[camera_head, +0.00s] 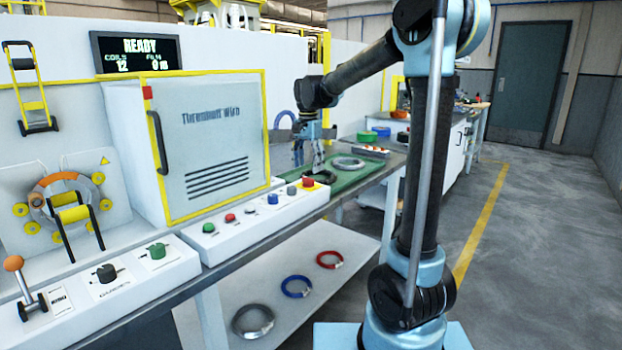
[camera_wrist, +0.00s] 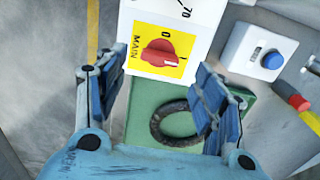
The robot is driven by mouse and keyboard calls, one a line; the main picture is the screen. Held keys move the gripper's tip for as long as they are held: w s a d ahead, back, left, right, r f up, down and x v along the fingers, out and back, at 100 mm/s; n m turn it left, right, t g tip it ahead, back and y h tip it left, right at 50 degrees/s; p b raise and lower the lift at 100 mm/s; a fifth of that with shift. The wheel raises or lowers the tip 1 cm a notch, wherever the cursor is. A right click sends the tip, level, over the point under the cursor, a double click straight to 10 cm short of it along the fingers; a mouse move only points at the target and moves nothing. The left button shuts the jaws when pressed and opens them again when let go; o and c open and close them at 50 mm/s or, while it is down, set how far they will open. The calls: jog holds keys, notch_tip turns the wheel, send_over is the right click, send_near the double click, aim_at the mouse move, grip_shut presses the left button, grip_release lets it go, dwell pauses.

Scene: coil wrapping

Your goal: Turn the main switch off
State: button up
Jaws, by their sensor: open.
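The main switch (camera_wrist: 166,50) is a red rotary knob on a yellow plate marked MAIN, with a 0 beside it. In the head view its small red and yellow shape (camera_head: 308,183) sits at the far right end of the white control strip. My gripper (camera_wrist: 161,64) is open and empty, its blue fingers spread to the left and right of the switch in the wrist view. The fingers look apart from the knob. In the head view my gripper (camera_head: 308,158) hangs above and behind the switch. Which mark the knob points to is hard to tell.
A dark coil (camera_wrist: 176,123) lies on the green mat (camera_wrist: 140,102) beside the switch. A white box with a blue button (camera_wrist: 271,61) and a red and yellow tool (camera_wrist: 297,102) are to the right. The cabinet (camera_head: 213,145) stands left of my gripper in the head view.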

aim_at(308, 178)
jog(key=shift+f, duration=2.55)
